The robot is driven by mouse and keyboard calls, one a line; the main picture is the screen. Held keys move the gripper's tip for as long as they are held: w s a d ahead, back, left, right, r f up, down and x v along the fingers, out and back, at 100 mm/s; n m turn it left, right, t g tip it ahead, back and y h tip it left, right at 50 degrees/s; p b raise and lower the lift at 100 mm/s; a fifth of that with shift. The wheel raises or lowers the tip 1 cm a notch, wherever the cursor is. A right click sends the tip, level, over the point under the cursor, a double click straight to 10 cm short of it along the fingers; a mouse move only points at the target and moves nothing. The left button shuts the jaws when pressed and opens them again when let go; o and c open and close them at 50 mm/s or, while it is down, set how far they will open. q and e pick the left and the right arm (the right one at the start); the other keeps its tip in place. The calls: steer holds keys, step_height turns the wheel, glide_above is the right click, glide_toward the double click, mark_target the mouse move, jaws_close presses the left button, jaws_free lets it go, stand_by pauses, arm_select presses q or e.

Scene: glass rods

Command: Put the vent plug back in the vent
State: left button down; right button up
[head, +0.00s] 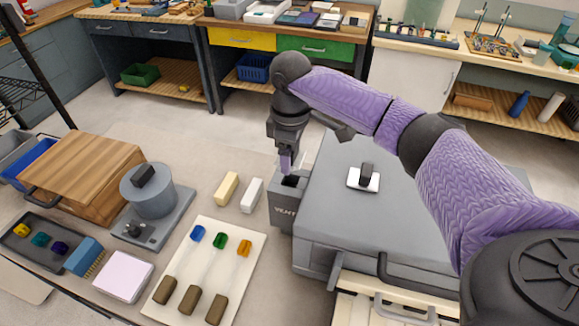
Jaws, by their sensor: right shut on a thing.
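The vent is a grey box marked with VENT lettering (283,211), standing against the left side of the large grey kiln-like body (345,225). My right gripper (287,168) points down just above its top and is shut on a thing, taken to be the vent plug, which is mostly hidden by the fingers. A dark patch shows at the top of the vent, below the fingertips; I cannot tell whether it is the opening or part of the plug, nor whether the plug touches the vent. My left gripper is not in view.
A cream block (226,188) and a white block (252,195) stand left of the vent. A pale board (215,255) holds glass rods with coloured tips. A black knob on a white plate (364,178) sits on the grey body. A grey cylinder (148,195) stands farther left.

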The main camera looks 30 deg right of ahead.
mark_target(291, 174)
step_height(291, 174, down, 5)
steer(key=shift+r+b, duration=0.2)
steer(key=shift+b, duration=0.1)
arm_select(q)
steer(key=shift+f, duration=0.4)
arm_select(e)
steer(key=shift+r, duration=0.1)
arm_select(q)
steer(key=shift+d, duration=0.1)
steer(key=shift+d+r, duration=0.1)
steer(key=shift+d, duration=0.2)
arm_select(e)
steer(key=shift+f, duration=0.45)
steer(key=shift+s+f, duration=0.1)
steer(key=shift+f, duration=0.05)
steer(key=o, duration=1.3)
steer(key=shift+d, duration=0.1)
steer(key=shift+c, duration=0.2)
steer(key=shift+f, duration=0.15)
step_height(291, 174, up, 14)
steer(key=shift+f+p, duration=0.25)
steer(key=shift+p, duration=0.75)
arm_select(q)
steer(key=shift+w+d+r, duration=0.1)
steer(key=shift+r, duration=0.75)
